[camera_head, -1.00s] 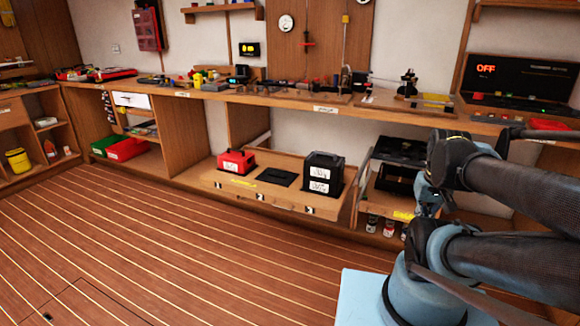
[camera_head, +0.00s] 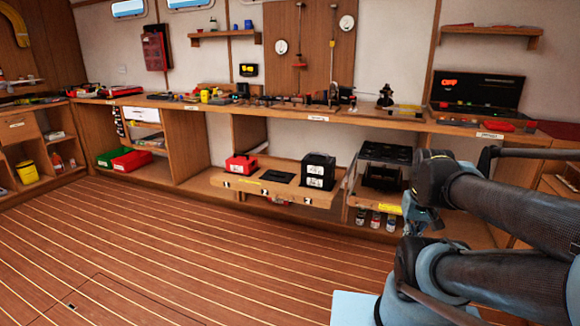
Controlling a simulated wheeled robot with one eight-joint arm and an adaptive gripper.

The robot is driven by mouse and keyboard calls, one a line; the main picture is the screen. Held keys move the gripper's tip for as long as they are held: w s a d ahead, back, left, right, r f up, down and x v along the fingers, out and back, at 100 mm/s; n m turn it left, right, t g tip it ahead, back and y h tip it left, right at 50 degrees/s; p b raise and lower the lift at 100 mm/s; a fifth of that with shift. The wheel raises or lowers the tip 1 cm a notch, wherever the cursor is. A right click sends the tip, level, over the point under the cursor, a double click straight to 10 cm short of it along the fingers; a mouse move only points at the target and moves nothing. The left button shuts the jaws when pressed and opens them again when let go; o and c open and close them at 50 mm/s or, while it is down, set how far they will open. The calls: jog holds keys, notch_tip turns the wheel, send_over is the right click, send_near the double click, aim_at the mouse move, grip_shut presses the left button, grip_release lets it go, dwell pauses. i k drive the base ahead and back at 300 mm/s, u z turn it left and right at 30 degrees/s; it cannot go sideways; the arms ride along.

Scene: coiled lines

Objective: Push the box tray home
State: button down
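A wooden tray (camera_head: 235,187) juts out from under the long workbench in the middle of the head view. On it stand a red box (camera_head: 241,164) at the left and a black box (camera_head: 318,171) with white labels at the right. A flat dark patch lies between them. My gripper (camera_head: 412,228) is at the right, in front of the bay to the right of the tray. It looks small and is partly hidden by my arm, so its fingers cannot be made out. It appears apart from the tray.
The bay at right holds a dark open case (camera_head: 384,178) above several small jars (camera_head: 376,219). Green (camera_head: 111,157) and red bins (camera_head: 132,161) sit in the left bay. Tools crowd the workbench top (camera_head: 320,118). The planked floor (camera_head: 190,255) before the tray is clear.

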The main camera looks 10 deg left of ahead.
aim_at(278, 179)
jog(key=u, duration=0.35)
jog(key=i, duration=2)
